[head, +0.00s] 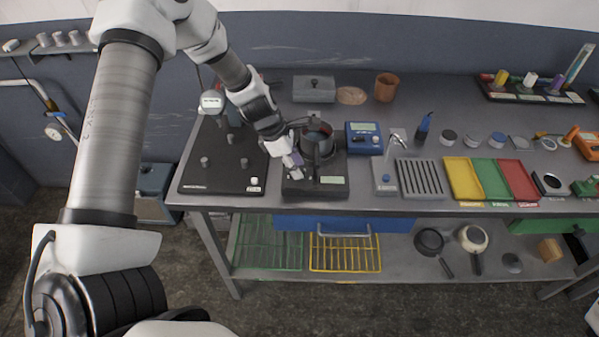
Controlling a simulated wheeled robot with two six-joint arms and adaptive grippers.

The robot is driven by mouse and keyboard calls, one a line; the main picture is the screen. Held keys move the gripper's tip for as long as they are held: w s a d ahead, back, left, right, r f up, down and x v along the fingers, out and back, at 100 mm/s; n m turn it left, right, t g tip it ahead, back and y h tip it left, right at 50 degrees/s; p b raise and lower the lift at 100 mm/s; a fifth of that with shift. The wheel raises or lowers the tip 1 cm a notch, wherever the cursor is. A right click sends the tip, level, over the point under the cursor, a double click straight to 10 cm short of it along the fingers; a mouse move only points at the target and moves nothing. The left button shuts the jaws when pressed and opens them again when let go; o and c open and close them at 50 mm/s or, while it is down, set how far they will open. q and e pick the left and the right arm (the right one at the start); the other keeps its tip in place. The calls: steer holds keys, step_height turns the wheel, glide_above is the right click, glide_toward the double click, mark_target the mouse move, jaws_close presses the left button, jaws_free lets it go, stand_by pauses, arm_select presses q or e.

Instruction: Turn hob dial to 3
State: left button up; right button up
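The hob (315,189) is a dark, boxy unit near the front edge of the bench, with a small green display on its front right. A dark pan (317,142) sits on top of it. My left gripper (294,165) reaches down from the upper left to the hob's front left, beside the pan. The dial cannot be made out clearly; the gripper covers much of that corner. The fingers are too small to tell whether they are open or shut, or whether they touch the dial.
A black board (222,172) with small knobs lies left of the hob. A grey lidded box (313,88) and a brown cup (386,86) are behind. Yellow, green and red trays (489,178) lie farther right.

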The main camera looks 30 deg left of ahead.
arm_select(q)
steer(key=shift+w+d+f, duration=0.1)
steer(key=shift+d+f, duration=0.05)
steer(key=shift+f, duration=0.55)
steer(key=shift+r, duration=0.1)
jaws_close()
